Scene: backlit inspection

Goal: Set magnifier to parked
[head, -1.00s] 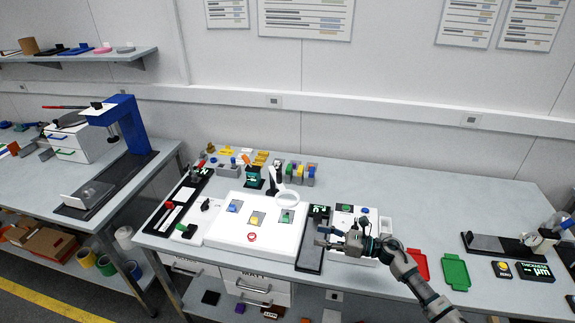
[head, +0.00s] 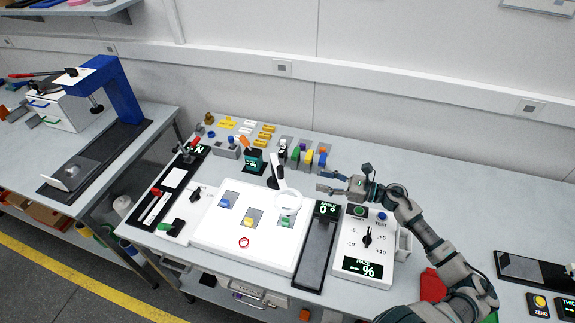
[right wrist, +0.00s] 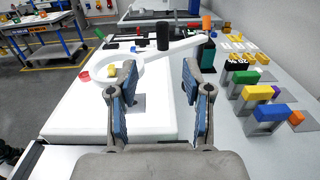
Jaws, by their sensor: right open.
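The magnifier (head: 288,201) has a white ring lens on a white arm, standing over the right part of the white light panel (head: 232,241). Its ring hangs above the panel near a green part. In the right wrist view the magnifier ring (right wrist: 117,74) is ahead and left, and its white arm runs across beyond the fingertips to the right; a black cylinder stands up from it. My right gripper (head: 324,182) is open and empty, to the right of the magnifier and apart from it. The open fingers also show in the right wrist view (right wrist: 160,82). My left gripper is out of view.
A haze meter (head: 367,245) with a dial and a black angle gauge (head: 318,247) lie right of the panel. Coloured blocks in grey holders (head: 308,157) stand behind my right gripper. A small dark display (head: 255,161) stands behind the magnifier.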

